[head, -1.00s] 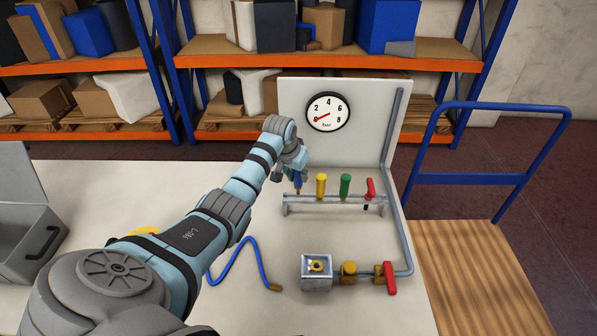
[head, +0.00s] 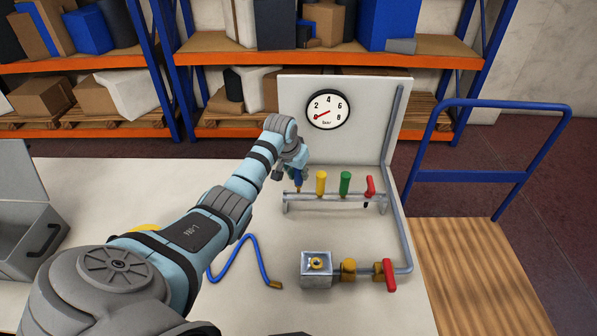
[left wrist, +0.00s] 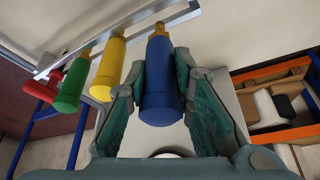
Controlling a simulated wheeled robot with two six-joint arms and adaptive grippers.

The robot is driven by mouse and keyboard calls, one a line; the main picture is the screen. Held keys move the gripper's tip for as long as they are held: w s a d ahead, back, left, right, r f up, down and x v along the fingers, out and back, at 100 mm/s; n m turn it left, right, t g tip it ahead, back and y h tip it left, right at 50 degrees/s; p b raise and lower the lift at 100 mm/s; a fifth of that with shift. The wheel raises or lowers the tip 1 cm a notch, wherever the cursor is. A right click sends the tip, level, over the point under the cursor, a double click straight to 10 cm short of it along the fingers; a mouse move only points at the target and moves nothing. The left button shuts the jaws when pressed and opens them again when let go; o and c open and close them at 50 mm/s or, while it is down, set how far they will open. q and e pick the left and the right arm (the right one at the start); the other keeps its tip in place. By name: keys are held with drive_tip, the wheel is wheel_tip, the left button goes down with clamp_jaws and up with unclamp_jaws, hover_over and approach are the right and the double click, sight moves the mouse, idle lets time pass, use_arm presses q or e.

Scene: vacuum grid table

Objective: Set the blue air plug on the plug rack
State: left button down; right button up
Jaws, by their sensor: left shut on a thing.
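The blue air plug (head: 298,180) is upright at the left end of the plug rack (head: 325,203), in line with the other plugs. My left gripper (head: 291,173) is shut on it, and the arm partly covers this spot in the head view. In the left wrist view the fingers (left wrist: 167,65) flank the blue plug (left wrist: 160,92), and its brass tip is at the rack's rail (left wrist: 150,20). I cannot tell how deep the tip sits in the rack. My right gripper is not in view.
A yellow plug (head: 321,183), a green plug (head: 345,183) and a red-handled piece (head: 370,187) stand to the right on the rack. A gauge panel (head: 352,130) rises behind. A blue hose (head: 262,262), a metal block (head: 316,275) and a red valve handle (head: 390,276) are in front.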

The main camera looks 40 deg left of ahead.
sight(298, 180)
use_arm(q)
drive_tip(key=shift+f+b, duration=1)
drive_tip(key=shift+f, duration=0.95)
drive_tip(key=c, duration=1.3)
unclamp_jaws()
drive_tip(key=shift+r, duration=0.15)
drive_tip(key=shift+s+r, duration=0.15)
drive_tip(key=shift+r, duration=0.2)
drive_tip(key=v, duration=1.1)
drive_tip(key=shift+d, duration=0.1)
